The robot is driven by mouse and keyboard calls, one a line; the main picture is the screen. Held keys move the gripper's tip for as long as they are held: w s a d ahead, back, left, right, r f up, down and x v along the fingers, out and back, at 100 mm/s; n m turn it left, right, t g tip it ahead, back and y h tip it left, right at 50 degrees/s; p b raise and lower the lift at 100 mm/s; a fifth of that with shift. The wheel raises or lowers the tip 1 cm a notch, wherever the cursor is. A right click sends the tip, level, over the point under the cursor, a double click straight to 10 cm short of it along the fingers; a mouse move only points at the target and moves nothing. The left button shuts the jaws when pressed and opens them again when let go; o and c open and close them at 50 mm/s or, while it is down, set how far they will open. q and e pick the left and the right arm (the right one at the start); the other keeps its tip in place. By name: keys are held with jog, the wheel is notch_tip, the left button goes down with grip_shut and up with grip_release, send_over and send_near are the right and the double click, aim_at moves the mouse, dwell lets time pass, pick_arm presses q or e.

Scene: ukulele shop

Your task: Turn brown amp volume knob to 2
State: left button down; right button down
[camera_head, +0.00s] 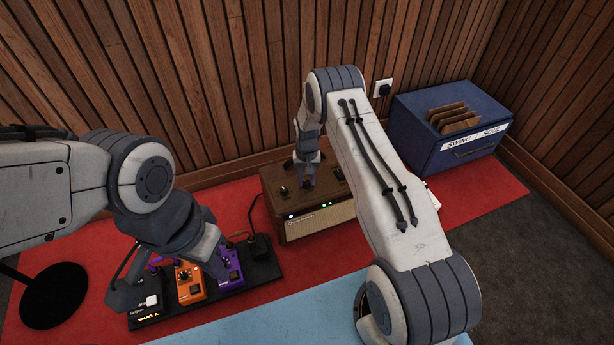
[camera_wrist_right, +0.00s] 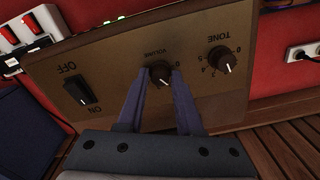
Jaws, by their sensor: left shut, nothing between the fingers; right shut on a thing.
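The brown amp (camera_head: 338,218) stands on the red mat against the wood wall. Its top panel (camera_wrist_right: 115,72) fills the right wrist view upside down. The dark volume knob (camera_wrist_right: 160,72) sits between the fingertips of my right gripper (camera_wrist_right: 160,78), which is shut on it. The knob's white pointer line shows, but most of its numbers are hidden by the fingers. In the head view my right gripper (camera_head: 307,178) reaches down onto the amp's top. My left gripper (camera_head: 125,296) is shut and empty, over the left end of the pedalboard.
The tone knob (camera_wrist_right: 219,60) and the off/on switch (camera_wrist_right: 81,91) flank the volume knob. A black pedalboard (camera_head: 262,272) holds an orange pedal (camera_head: 190,285) and a purple pedal (camera_head: 231,268). A blue crate (camera_head: 415,135) stands back right. A round black base (camera_head: 50,297) is left.

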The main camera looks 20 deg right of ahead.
aim_at(307, 182)
jog(key=shift+m+p, duration=0.3)
jog(key=shift+m, duration=1)
jog(key=c, duration=0.6)
grip_release()
notch_tip(307, 182, up, 10)
jog(key=p, duration=0.4)
jog(key=shift+r, duration=0.25)
